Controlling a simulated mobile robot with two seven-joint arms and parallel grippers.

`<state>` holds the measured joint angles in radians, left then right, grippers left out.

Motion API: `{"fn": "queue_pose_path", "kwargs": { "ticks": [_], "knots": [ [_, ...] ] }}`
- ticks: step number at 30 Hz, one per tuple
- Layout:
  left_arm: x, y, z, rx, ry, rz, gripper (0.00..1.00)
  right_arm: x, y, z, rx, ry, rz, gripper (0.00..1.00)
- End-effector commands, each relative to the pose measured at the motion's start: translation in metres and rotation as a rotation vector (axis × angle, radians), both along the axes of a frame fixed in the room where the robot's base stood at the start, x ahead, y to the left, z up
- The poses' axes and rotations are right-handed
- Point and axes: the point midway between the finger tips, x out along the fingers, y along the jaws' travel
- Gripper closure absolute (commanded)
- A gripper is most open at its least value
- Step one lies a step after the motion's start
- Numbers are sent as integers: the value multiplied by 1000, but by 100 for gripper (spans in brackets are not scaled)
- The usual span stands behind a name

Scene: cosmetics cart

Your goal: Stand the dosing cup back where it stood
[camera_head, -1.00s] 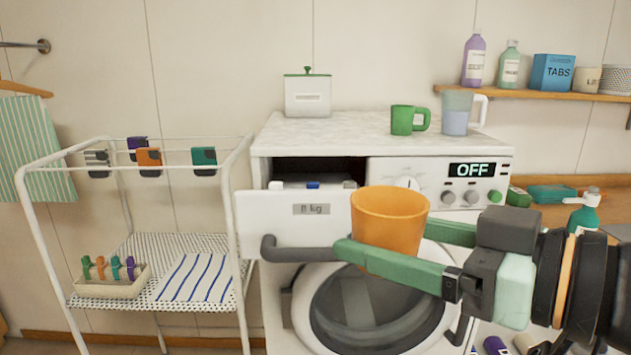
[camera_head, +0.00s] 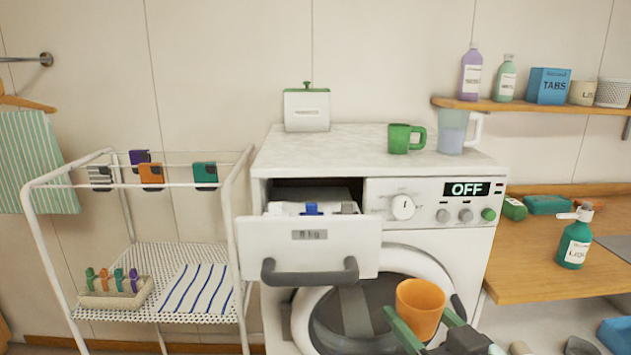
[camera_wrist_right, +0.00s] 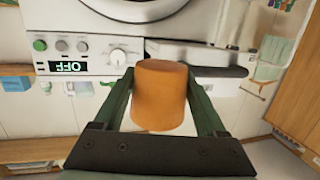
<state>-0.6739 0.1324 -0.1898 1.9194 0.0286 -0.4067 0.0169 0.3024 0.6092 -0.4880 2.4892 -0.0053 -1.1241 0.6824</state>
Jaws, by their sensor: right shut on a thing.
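The dosing cup appears to be the orange cup (camera_head: 421,304), held roughly upright in front of the washing machine's round door. My right gripper (camera_head: 418,318) is shut on it, one green finger on each side. In the right wrist view the orange cup (camera_wrist_right: 160,98) sits between the fingers of my right gripper (camera_wrist_right: 159,80). The washing machine's top (camera_head: 345,150) carries a green mug (camera_head: 399,139), a clear jug (camera_head: 452,133) and a white box with a green lid (camera_head: 307,110). My left gripper is not in view.
The detergent drawer (camera_head: 300,255) is pulled out, left of and above the cup. A wooden table (camera_head: 535,270) with a green spray bottle (camera_head: 574,245) stands at right. A drying rack (camera_head: 232,215) stands at left. The washer top's front middle is clear.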

Motion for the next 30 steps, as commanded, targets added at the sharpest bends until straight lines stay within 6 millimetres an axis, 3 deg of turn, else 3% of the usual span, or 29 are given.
{"fn": "queue_pose_path", "kwargs": {
  "ticks": [6, 15, 30],
  "knots": [
    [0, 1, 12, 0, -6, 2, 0, -13, -22, -37, 4, 11, -117, 91],
    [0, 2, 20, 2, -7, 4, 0, -37, -47, -74, 0, 6, -233, 91],
    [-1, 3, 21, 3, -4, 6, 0, -47, -54, -85, 2, -2, -264, 91]
  ]
}}
